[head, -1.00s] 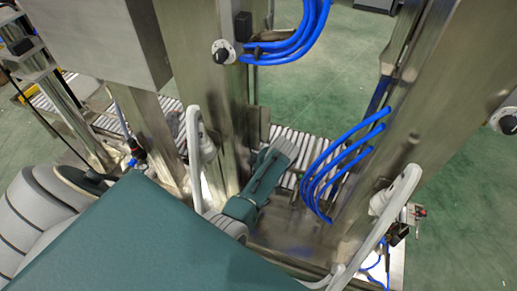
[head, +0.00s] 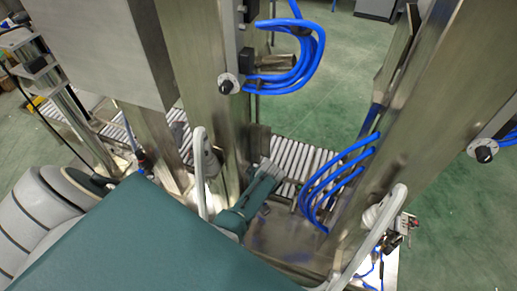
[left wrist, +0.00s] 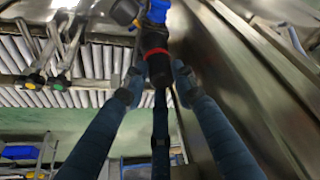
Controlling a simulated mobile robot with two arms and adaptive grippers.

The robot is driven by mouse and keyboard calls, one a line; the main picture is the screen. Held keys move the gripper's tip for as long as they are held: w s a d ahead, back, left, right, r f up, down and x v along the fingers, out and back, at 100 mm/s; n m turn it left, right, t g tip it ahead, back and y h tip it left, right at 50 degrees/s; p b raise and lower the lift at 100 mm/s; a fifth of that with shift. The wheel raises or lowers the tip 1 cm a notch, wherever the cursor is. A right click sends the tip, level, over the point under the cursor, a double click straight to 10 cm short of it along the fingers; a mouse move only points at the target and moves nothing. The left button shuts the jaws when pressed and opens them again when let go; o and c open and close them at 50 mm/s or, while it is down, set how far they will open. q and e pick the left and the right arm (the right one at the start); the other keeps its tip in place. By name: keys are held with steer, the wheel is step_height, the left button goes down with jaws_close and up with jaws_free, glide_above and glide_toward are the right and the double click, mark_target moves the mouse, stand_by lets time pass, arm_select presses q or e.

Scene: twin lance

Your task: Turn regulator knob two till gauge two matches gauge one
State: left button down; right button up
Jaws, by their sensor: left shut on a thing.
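In the left wrist view my left gripper (left wrist: 157,79) has its dark fingers around a black knob (left wrist: 157,62) with a red ring. The knob sits under a blue regulator body (left wrist: 157,12), so the gripper is shut on it. In the head view a small blue fitting (head: 140,158) shows beside a metal post on the left. The fingers there are hidden or too small to make out. No gauge face can be read in either view, so I cannot tell how the gauges compare. My right gripper is not in view.
Metal posts stand left, in the middle (head: 190,60) and right (head: 440,130). Blue hoses (head: 335,170) loop between them. White-plated black dials (head: 229,84) sit on the posts. A roller conveyor (head: 300,158) runs behind. Grey handles (head: 198,170) rise close in front.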

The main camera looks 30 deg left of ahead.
arm_select(q)
steer(key=shift+a, duration=0.4)
steer(key=c, duration=1.4)
jaws_free()
steer(key=shift+c, duration=0.2)
steer(key=shift+d, duration=0.1)
steer(key=shift+s+d+r, duration=0.1)
steer(key=shift+d+r, duration=0.25)
steer(key=shift+r, duration=0.2)
steer(key=v, duration=1)
steer(key=shift+s+r, duration=0.2)
steer(key=shift+r, duration=0.15)
